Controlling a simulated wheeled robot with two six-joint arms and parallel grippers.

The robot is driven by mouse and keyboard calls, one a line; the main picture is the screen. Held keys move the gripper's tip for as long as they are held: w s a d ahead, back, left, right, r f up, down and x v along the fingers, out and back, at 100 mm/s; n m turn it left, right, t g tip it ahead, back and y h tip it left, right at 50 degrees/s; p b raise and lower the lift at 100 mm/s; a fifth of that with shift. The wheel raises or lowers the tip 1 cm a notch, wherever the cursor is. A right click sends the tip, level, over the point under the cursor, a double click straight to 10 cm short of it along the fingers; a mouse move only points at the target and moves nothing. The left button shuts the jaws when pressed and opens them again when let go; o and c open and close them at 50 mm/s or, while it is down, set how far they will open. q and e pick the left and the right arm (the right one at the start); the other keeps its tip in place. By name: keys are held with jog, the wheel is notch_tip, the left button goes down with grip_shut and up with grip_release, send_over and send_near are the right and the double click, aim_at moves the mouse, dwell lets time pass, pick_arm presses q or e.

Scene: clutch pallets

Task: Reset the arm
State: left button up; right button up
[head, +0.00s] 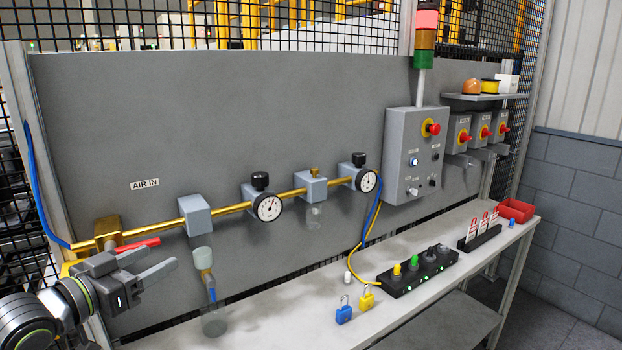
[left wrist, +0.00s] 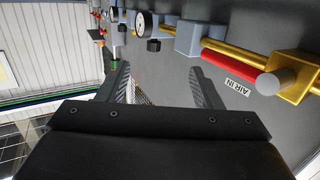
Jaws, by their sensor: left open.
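My left gripper (head: 152,262) is at the lower left of the head view, just below the red valve handle (head: 137,245) on the brass pipe. Its two fingers are apart with nothing between them. In the left wrist view the open fingers (left wrist: 165,88) point towards the grey panel and pipe, and the red handle (left wrist: 228,52) lies beyond the right finger, apart from it. My left arm (head: 50,315) comes in from the lower left corner. My right gripper is in neither view.
A grey panel (head: 110,100) carries the pipe (head: 232,210) with gauges. A control box (head: 400,150) hangs at right.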

pick_arm(q)
jog(key=s+f+n+g+y, duration=0.15)
jog(key=s+f, duration=0.25)
jog(key=f, duration=0.4)
jog(key=s+a+f+n+g+y, duration=0.1)
jog(key=s+f+g+y, duration=0.15)
jog(key=f, duration=0.55)
jog(key=s+f+n+g+y, duration=0.1)
jog(key=s+f+y, duration=0.1)
jog(key=s+f, duration=0.45)
jog(key=s+a+f+n+g+y, duration=0.1)
jog(key=s+f+g+y, duration=0.15)
jog(key=s+f, duration=0.55)
jog(key=s+f+n+g+y, duration=0.15)
jog(key=s+f+g, duration=0.25)
jog(key=s, duration=0.7)
notch_tip(320, 180, down, 25)
jog(key=a+g, duration=0.1)
jog(key=a, duration=0.1)
jog(key=s+d+f+g+h, duration=0.1)
jog(key=s+f, duration=1.4)
jog(key=f, duration=0.1)
jog(key=shift+d+f+b, duration=0.25)
jog(key=shift+f+b, duration=0.05)
jog(key=shift+b, duration=0.15)
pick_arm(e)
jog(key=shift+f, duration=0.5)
